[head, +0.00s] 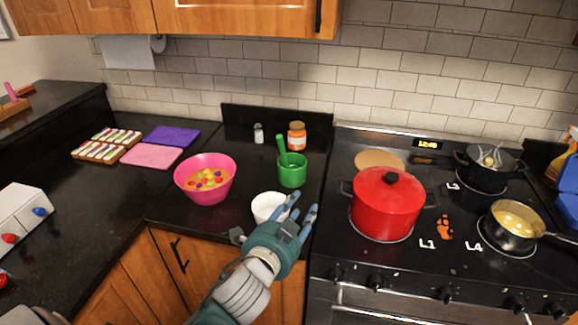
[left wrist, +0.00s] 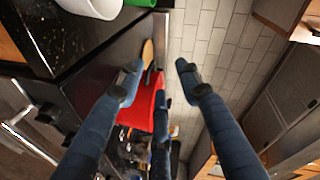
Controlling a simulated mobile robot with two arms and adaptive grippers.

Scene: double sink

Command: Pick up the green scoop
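The green scoop (head: 281,146) shows as a green handle rising from a green cup (head: 292,172) on the black counter. I cannot tell whether handle and cup are one piece. A green edge (left wrist: 140,3) shows at the top of the left wrist view. My left gripper (head: 303,208) is in front of the cup and slightly right, beside a white bowl (head: 268,207). Its blue fingers are spread and empty, apart from the scoop. In the left wrist view the fingers (left wrist: 160,72) are also spread, with nothing between the tips. My right gripper is not in view.
A pink bowl (head: 205,181) with colourful contents stands left of the cup. A jar (head: 297,136) and a shaker (head: 258,134) stand behind. A red pot (head: 385,206) is on the stove to the right. Pink (head: 151,157) and purple (head: 171,136) boards lie left.

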